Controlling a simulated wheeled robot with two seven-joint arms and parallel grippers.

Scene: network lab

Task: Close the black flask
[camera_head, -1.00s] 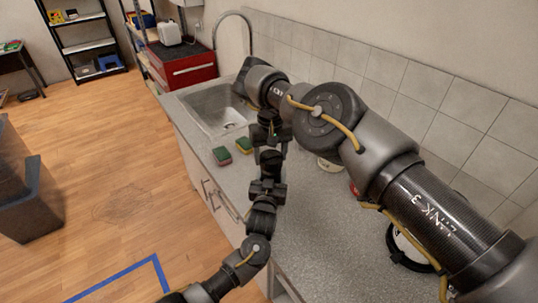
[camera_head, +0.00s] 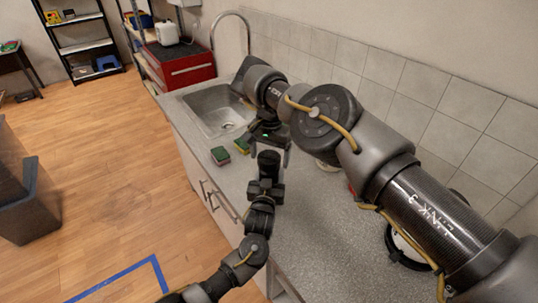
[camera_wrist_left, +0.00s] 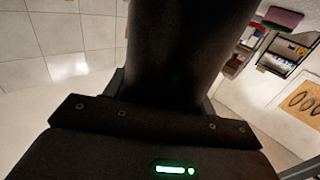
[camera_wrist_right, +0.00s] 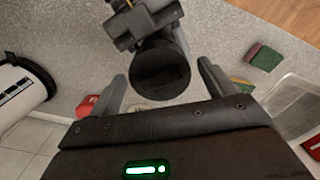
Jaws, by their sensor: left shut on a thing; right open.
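The black flask (camera_head: 268,160) is a dark cylinder held above the counter by my left gripper (camera_head: 265,186). It fills the upper middle of the left wrist view (camera_wrist_left: 185,45), between the jaws. The right wrist view shows its dark round end (camera_wrist_right: 160,72) facing the camera; I cannot tell whether this is an open mouth or a lid. My right gripper (camera_head: 270,145) is open close to that end, its fingers apart on either side in the right wrist view. I see no separate lid; my right arm hides part of the counter.
A white dish (camera_head: 326,165) and a red item (camera_head: 351,189) are partly behind my right arm. A black-and-white round thing (camera_head: 392,245) sits at the right. The front counter (camera_head: 310,235) is clear.

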